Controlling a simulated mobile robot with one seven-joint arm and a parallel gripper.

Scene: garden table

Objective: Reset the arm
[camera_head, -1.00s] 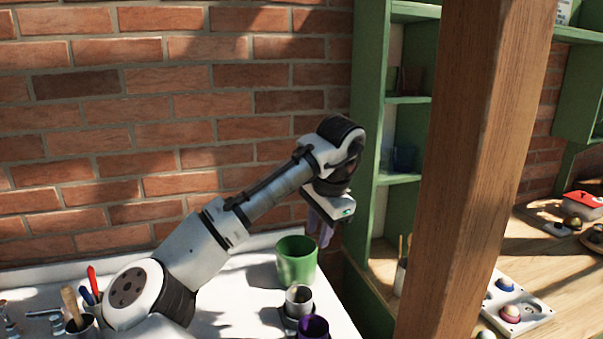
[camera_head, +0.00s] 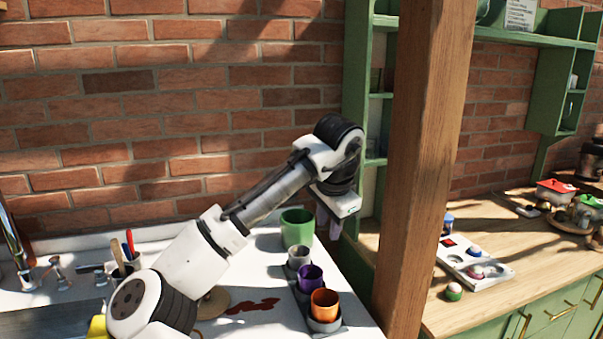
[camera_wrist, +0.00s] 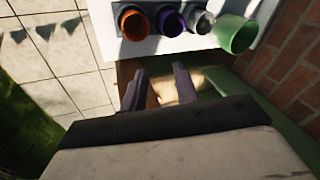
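My gripper (camera_head: 331,222) hangs pointing down past the right end of the white table (camera_head: 265,260), beside the green pot. In the wrist view my gripper (camera_wrist: 160,80) shows two dark fingers spread apart with nothing between them. The arm is bent, with its elbow raised and its forearm reaching right across the table. In the head view the fingertips are partly hard to make out against the green shelf.
A green pot (camera_head: 297,227), a grey cup (camera_head: 299,257), a purple cup (camera_head: 310,278) and an orange cup (camera_head: 324,304) line the table's right side. A wooden post (camera_head: 423,170) stands right of my gripper. A wooden counter (camera_head: 530,260) lies beyond.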

